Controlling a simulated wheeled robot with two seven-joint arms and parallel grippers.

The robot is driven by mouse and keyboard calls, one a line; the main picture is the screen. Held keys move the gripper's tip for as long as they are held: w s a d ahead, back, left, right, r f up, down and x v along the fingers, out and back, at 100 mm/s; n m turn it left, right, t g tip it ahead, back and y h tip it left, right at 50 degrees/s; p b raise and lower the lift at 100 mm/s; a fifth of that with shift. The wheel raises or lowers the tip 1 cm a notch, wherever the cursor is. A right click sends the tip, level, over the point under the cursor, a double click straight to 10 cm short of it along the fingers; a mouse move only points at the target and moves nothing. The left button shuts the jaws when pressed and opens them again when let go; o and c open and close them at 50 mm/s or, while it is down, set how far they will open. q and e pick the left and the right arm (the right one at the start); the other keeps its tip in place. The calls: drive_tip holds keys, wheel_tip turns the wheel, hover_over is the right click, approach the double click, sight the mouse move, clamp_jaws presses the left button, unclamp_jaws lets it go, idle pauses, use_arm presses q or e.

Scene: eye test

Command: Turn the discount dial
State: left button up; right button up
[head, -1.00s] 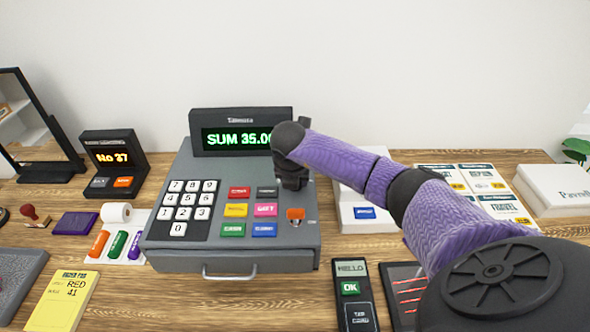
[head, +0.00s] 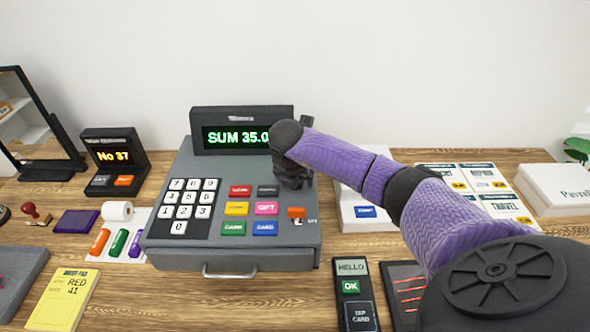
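The grey cash register (head: 218,262) stands in the middle of the table, its green display (head: 237,137) reading "SUM 35.0" with the end covered by my arm. My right arm reaches in from the right. Its dark gripper (head: 293,181) points down over the register's right side, just behind a small orange control (head: 297,213). I see no dial labelled discount; the gripper and wrist cover that part of the panel. I cannot tell whether the fingers are open, shut or touching anything. My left gripper is not in view.
Coloured keys (head: 237,209) and a number pad (head: 197,198) lie left of the gripper. A white box (head: 368,224) and price cards (head: 507,206) lie to the right. A number display (head: 112,157) stands left.

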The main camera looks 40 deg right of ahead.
drive_tip(key=shift+r, duration=0.1)
drive_tip(key=p+v, duration=0.1)
drive_tip(key=v, duration=0.8)
drive_tip(key=shift+r, duration=0.35)
drive_tip(key=shift+s+a, duration=0.1)
